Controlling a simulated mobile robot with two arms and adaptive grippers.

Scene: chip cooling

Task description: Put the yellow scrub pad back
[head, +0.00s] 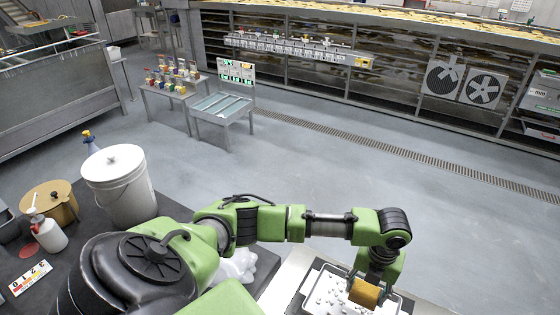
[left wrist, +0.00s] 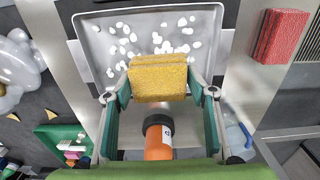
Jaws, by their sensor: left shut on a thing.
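The yellow scrub pad (head: 365,292) is between the fingers of my left gripper (head: 377,277), which is shut on it. In the left wrist view the pad (left wrist: 158,76) shows its broad yellow face and lower edge between the two fingers. It is held above a grey metal tray (head: 403,302) with small white pieces scattered in it. The tray also shows behind the pad in the left wrist view (left wrist: 100,50). My right gripper is not in view.
A red pad (left wrist: 281,36) lies right of the tray. An orange bottle with a black cap (left wrist: 158,148) and a clear bottle (left wrist: 236,130) are near the gripper.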

